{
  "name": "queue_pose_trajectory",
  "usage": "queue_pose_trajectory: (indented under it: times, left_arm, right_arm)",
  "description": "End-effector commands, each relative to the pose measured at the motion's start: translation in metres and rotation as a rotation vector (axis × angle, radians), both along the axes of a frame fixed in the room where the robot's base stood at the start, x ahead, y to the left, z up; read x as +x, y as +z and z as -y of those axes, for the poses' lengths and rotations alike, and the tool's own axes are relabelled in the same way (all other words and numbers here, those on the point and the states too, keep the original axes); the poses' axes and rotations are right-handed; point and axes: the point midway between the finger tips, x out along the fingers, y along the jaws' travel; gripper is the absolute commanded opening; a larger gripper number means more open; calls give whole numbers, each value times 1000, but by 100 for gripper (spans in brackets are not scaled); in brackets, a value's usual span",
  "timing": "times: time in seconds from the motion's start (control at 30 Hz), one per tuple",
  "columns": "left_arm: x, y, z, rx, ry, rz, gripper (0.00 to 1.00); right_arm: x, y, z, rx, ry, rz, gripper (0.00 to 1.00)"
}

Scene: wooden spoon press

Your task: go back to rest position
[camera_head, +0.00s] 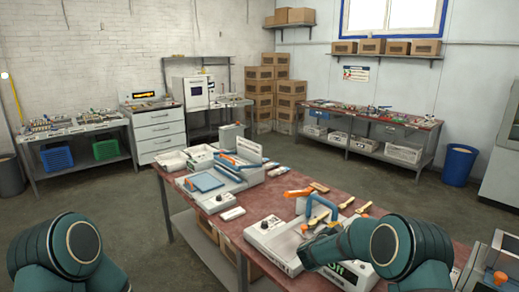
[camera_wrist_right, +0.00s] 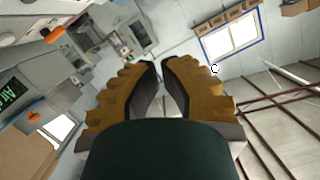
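My right gripper (camera_wrist_right: 160,63) shows in the right wrist view with its two yellow-and-black fingers apart and nothing between them. A press with a blue handle (camera_head: 321,206) stands on the table behind my right arm. Wooden spoons (camera_head: 346,203) lie beyond it. My right arm partly hides a machine with a green-lettered display (camera_head: 337,268).
A white control box (camera_head: 267,227) and a blue-and-white device (camera_head: 232,168) stand on the table. Another machine (camera_head: 490,262) is at the lower right. A back bench (camera_head: 365,116), a blue bin (camera_head: 458,164) and stacked boxes (camera_head: 275,90) line the walls. The floor beyond the table is clear.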

Motion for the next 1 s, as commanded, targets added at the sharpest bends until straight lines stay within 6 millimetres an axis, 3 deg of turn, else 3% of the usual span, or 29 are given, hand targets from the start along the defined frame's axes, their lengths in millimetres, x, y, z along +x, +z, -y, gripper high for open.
queue_pose_trajectory:
  times: [0.03, 0.23, 0.37, 0.47, 0.6, 0.8, 0.9, 1.0]
  left_arm:
    - [0, -4, 0, 0, 0, -1, 89]
    - [-1, -13, 1, 0, -4, -4, 89]
    - [-2, -19, 1, 0, -5, -7, 89]
    - [-3, -25, 1, 1, -6, -9, 89]
    - [-4, -32, 2, 1, -8, -11, 89]
    - [-5, -39, 2, 1, -10, -14, 89]
    - [-6, -41, 2, 1, -11, -16, 89]
    - [-6, -42, 2, 2, -12, -15, 89]
  right_arm:
    - [-8, -23, -6, 12, 55, -46, 0]
    - [-43, -92, -38, 78, 278, -210, 0]
    - [-86, -142, -65, 148, 439, -352, 0]
    - [-134, -181, -90, 221, 574, -487, 0]
    - [-215, -223, -122, 334, 747, -685, 0]
    - [-326, -250, -153, 474, 932, -933, 0]
    - [-363, -253, -161, 518, 988, -1013, 0]
    - [-384, -253, -165, 544, 1017, -1059, 0]
